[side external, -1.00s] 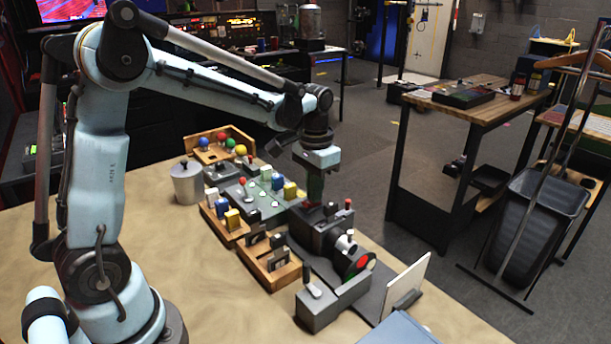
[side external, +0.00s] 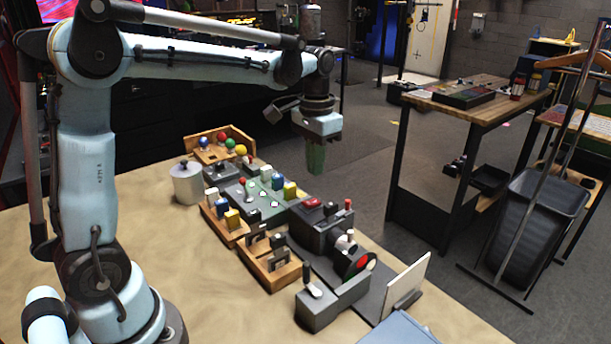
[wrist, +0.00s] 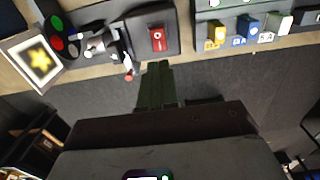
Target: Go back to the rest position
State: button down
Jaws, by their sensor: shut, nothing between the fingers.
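My gripper (side external: 316,160) is shut and empty. In the side external view it hangs pointing down, clear above the table's far edge, behind and above the dark box with a red button (side external: 312,204). In the wrist view the closed green fingers (wrist: 156,85) point toward that red button (wrist: 157,38), with a gap between them. The upper arm reaches out nearly level.
The dark machine with a red and a white disc (side external: 361,263) stands at the table's right side. A panel with coloured blocks (side external: 255,195), wooden trays (side external: 270,264) and a grey canister (side external: 187,182) stand nearby. The table's front left (side external: 190,290) is clear.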

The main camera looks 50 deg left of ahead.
jog(key=shift+r, duration=0.2)
jog(key=shift+s+d+f+t, duration=0.45)
jog(key=shift+s+d+t, duration=0.65)
jog(key=shift+s, duration=0.9)
jog(key=shift+s+d+f+t, duration=0.45)
jog(key=shift+s+d+t, duration=0.65)
jog(key=shift+s, duration=0.95)
jog(key=shift+s+d+f+t, duration=0.45)
jog(key=shift+s+d+t, duration=0.35)
jog(key=shift+s+t, duration=0.9)
jog(key=shift+s+g, duration=0.3)
